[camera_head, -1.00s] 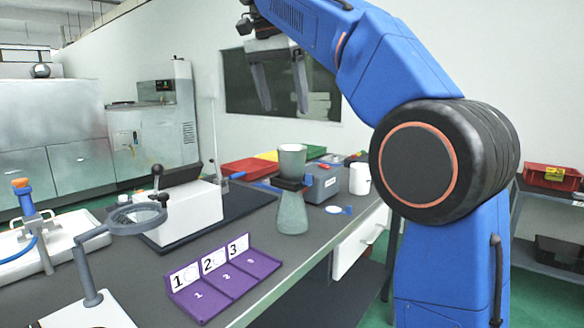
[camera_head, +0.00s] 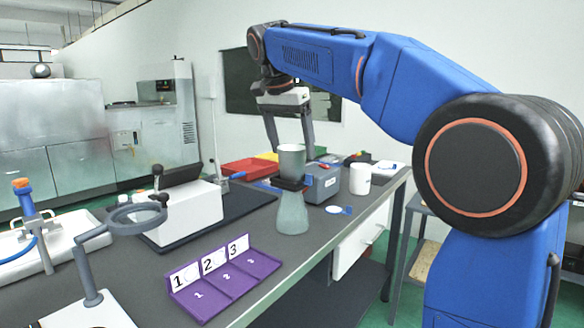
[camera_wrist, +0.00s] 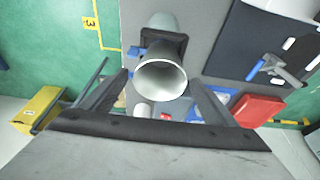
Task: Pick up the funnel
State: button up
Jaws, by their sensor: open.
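The funnel (camera_head: 291,161) is a grey-green, open-topped vessel standing upright on the bench, with a dark band around its waist and a flared lower part (camera_head: 292,213). I cannot tell whether the lower part is a separate piece. In the wrist view its round mouth (camera_wrist: 161,81) faces the camera, between the fingers. My gripper (camera_head: 291,146) points down at the funnel's top, fingers apart and empty. In the head view the fingertips overlap the height of its rim; I cannot tell whether they touch it. The fingers also show in the wrist view (camera_wrist: 160,84), one on each side.
A grey-blue box (camera_head: 323,184) and a white cup (camera_head: 360,179) stand close on the right. Red (camera_head: 250,168) and other coloured trays lie behind. A purple numbered stand (camera_head: 226,274) and a ring-shaped magnifier (camera_head: 137,214) are in front and left.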

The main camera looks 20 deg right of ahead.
aim_at(295, 162)
jog(key=shift+x, duration=2.55)
jog(key=shift+s, duration=0.1)
jog(key=c, duration=1.2)
